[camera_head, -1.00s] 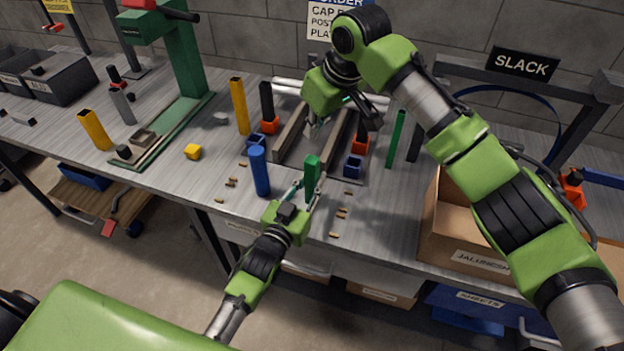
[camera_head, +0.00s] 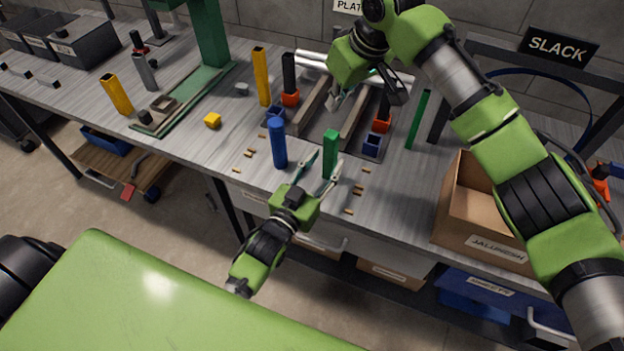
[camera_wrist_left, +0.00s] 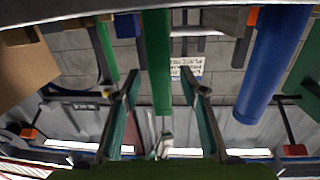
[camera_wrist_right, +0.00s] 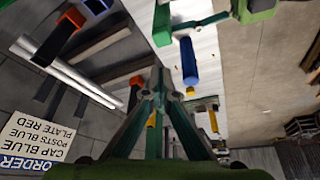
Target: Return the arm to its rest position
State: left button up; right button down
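A green post (camera_head: 330,153) stands upright near the table's front edge, right of a blue post (camera_head: 277,143). My left gripper (camera_head: 321,168) is open in front of the green post. The left wrist view shows the green post (camera_wrist_left: 157,60) between its spread fingers (camera_wrist_left: 158,95), with gaps on both sides. My right gripper (camera_head: 338,98) is above the rail fixture (camera_head: 356,122) at the back. In the right wrist view its fingertips (camera_wrist_right: 157,76) come together with nothing visible between them.
Orange-based black posts (camera_head: 290,80), blue square sockets (camera_head: 372,146) and small brass pins (camera_head: 357,190) surround the fixture. A cardboard box (camera_head: 450,205) is at the right. Floor in front is clear.

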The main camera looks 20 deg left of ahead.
pick_arm(q)
jog(key=s+a, duration=0.1)
jog(key=s, duration=0.7)
jog(key=shift+s, duration=0.3)
